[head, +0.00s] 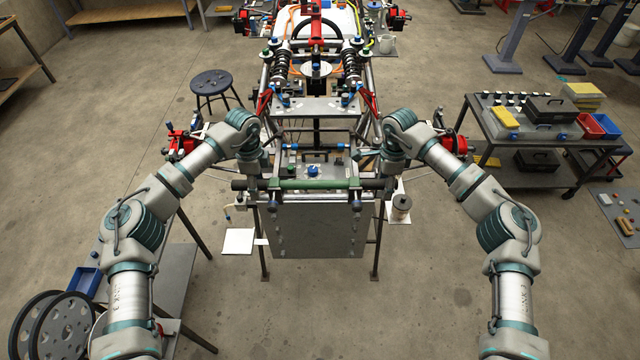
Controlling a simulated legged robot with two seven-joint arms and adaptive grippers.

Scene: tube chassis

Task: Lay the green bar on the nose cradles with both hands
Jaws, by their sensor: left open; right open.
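The green bar (308,184) lies level across the nose end of the tube chassis (277,160), above a grey sloping plate. Its ends are dark. The nose cradles are too small and too covered to make out, so I cannot tell whether the bar is seated in them. My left gripper (252,186) points down at the bar's left end and is open. My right gripper (384,182) points down near the bar's right end and is open. My wrists hide part of both ends.
The grey nose plate (313,230) hangs below the bar. A dark stool (212,82) stands at left. A tool cart (535,140) with bins stands at right. A side table with black wheels (62,325) is at lower left.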

